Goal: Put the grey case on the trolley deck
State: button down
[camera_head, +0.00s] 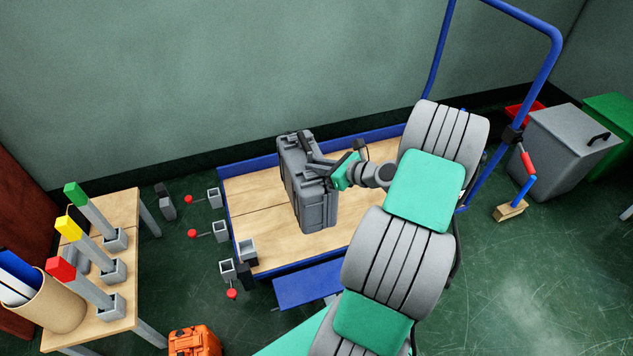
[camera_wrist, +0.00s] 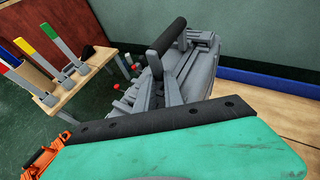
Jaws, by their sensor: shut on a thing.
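The grey case (camera_head: 314,207) stands upright over the wooden trolley deck (camera_head: 255,205), near its middle. I cannot tell whether its underside touches the deck. My gripper (camera_head: 312,167) is shut on the case at its upper right side, by the handle. In the wrist view the case (camera_wrist: 205,68) lies just ahead of my gripper (camera_wrist: 160,92), with a black handle grip (camera_wrist: 170,37) on top. My arm hides the right part of the deck.
The trolley's blue push handle (camera_head: 553,60) rises at the right. A table (camera_head: 120,205) with coloured-tipped posts stands at the left. An orange case (camera_head: 194,341) lies on the floor at the front. Bare deck shows left of the case.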

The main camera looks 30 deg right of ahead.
aim_at(326, 157)
jog(key=w+d+f+b, duration=0.1)
jog(key=d, duration=0.1)
jog(key=w+d+f+b, duration=0.1)
jog(key=w+d, duration=0.1)
jog(key=w+d+f+b, duration=0.1)
jog(key=d+f, duration=0.1)
jog(key=shift+w+d+b, duration=0.25)
jog(key=shift+w+b, duration=0.15)
jog(key=w+d+f+b, duration=0.3)
jog(key=d+f+b, duration=0.1)
jog(key=f, duration=0.4)
jog(key=shift+b, duration=0.65)
jog(key=c, duration=1.9)
grip_release()
jog(key=shift+s+f, duration=0.15)
jog(key=shift+f, duration=0.2)
jog(key=o, duration=0.4)
jog(key=shift+o, duration=0.2)
jog(key=shift+r, duration=0.1)
